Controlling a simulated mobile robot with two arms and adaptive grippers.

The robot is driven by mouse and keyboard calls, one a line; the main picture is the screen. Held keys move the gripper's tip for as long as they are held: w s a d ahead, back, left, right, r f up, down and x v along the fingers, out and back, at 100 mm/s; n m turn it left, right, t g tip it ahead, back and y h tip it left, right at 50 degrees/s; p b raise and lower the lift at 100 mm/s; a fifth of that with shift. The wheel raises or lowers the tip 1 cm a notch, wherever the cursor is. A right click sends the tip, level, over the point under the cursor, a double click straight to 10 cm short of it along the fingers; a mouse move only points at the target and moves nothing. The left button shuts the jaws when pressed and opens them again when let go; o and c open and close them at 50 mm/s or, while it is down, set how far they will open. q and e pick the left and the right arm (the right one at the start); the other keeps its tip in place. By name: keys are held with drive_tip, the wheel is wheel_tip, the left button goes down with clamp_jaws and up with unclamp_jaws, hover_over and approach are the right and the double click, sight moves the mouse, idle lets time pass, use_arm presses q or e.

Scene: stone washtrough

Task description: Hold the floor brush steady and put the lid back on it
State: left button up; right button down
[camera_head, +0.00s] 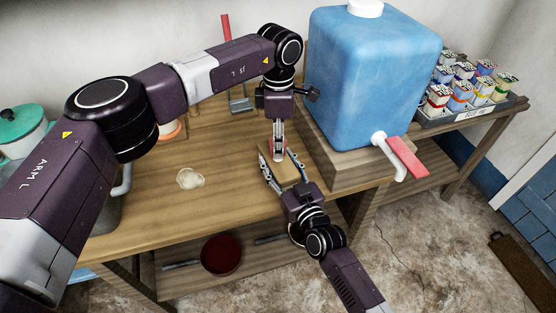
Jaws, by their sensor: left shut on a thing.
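A light wooden block (287,173), which I take for the floor brush, is near the front edge of the wooden table, left of the blue tank. My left gripper (279,148) points down over it, shut on a small pinkish-red piece (279,156), perhaps the lid. The fingers hide part of this piece, and I cannot tell whether it touches the block. My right gripper (280,168) reaches in from the front, with its fingers spread along both sides of the block. Whether they press on it is not clear. No bristles show.
The blue tank (370,80) with a red-handled tap (403,158) stands close on the right. A cloth-like pale patch (190,179) lies on the table (215,205). A red-handled tool (228,40) is behind. A dark red bowl (221,255) sits on the lower shelf.

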use_arm(q)
drive_tip(key=m, duration=1.3)
drive_tip(key=shift+m, duration=0.4)
drive_tip(key=o, duration=1.4)
wheel_tip(320, 180, up, 12)
use_arm(e)
drive_tip(key=c, duration=0.9)
unclamp_jaws()
